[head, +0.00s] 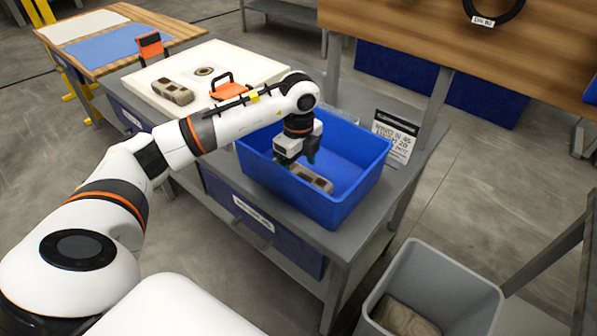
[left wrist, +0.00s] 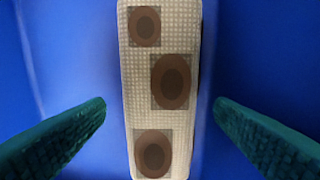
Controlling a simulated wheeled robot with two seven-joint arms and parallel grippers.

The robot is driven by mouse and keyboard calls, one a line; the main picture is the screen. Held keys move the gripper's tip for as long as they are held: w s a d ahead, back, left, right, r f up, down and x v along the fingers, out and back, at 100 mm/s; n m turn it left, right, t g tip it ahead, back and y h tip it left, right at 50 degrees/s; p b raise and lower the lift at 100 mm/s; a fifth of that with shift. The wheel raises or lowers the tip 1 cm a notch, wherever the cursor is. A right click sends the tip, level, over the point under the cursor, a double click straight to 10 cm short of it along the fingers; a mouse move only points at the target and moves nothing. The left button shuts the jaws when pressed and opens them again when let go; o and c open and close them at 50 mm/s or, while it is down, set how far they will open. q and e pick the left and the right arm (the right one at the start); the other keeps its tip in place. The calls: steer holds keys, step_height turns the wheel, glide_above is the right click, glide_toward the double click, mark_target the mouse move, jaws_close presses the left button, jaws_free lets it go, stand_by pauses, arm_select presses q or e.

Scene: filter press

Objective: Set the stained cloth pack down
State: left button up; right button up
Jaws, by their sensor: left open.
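The stained cloth pack (head: 311,178) lies in the blue bin (head: 352,199) on the grey bench. In the left wrist view the pack (left wrist: 160,115) is long and beige, with three brown round stains, and it lies on the blue floor (left wrist: 60,60) of the bin. My left gripper (head: 298,160) is inside the bin over the pack. Its green fingers (left wrist: 160,125) stand open on either side of the pack, with a gap between each finger and the pack. My right gripper is not in view.
A second stained pack (head: 173,92) lies on the cream board (head: 258,65) beside an orange-handled item (head: 229,88). A label card (head: 394,138) stands behind the bin. A grey waste bin (head: 448,284) with a brown cloth (head: 402,318) inside stands at the lower right.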

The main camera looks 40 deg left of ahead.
mark_target(299, 173)
arm_select(q)
step_height(299, 173, up, 10)
steer(key=shift+f, duration=0.2)
stand_by(0.5)
